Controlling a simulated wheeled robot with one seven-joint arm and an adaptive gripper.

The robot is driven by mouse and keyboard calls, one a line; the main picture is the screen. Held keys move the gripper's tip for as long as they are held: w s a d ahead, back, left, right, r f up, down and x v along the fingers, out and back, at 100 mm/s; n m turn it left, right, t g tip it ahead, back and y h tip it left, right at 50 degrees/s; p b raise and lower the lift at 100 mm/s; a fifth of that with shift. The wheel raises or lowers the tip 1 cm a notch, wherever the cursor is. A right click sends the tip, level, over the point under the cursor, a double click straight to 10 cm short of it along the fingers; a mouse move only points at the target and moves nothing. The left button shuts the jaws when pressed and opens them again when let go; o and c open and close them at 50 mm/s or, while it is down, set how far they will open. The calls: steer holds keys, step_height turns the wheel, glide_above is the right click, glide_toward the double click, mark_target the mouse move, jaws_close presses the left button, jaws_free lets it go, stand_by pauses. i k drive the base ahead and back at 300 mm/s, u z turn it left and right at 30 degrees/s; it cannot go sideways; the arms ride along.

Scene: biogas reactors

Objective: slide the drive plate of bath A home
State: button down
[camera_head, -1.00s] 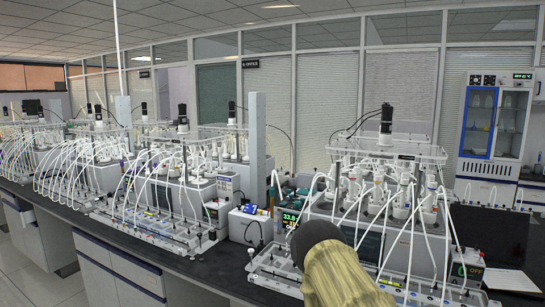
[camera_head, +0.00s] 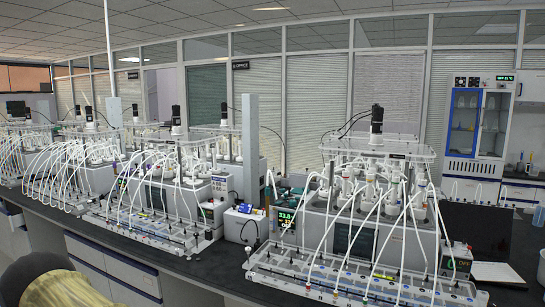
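Several reactor baths stand along the dark bench. The nearest bath (camera_head: 320,222) is at the right, with a clear plate (camera_head: 412,152) above its bottles and a black motor (camera_head: 377,118) standing on that plate. A second bath (camera_head: 150,196) is at left centre, with a similar clear plate and a black motor (camera_head: 176,121). I cannot read a label that tells which one is bath A, or see how far its drive plate is from home. My gripper is not in view.
White tubes (camera_head: 357,236) arch from the baths to long front trays (camera_head: 340,284). A grey post (camera_head: 250,150) and a small white device (camera_head: 246,222) stand between the two baths. A dark rounded shape with yellowish fabric (camera_head: 70,291), not identifiable, fills the bottom left corner.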

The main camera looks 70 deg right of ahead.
mark_target(397, 151)
steer(key=u, duration=0.05)
steer(key=i, duration=1.8)
steer(key=z, duration=1.95)
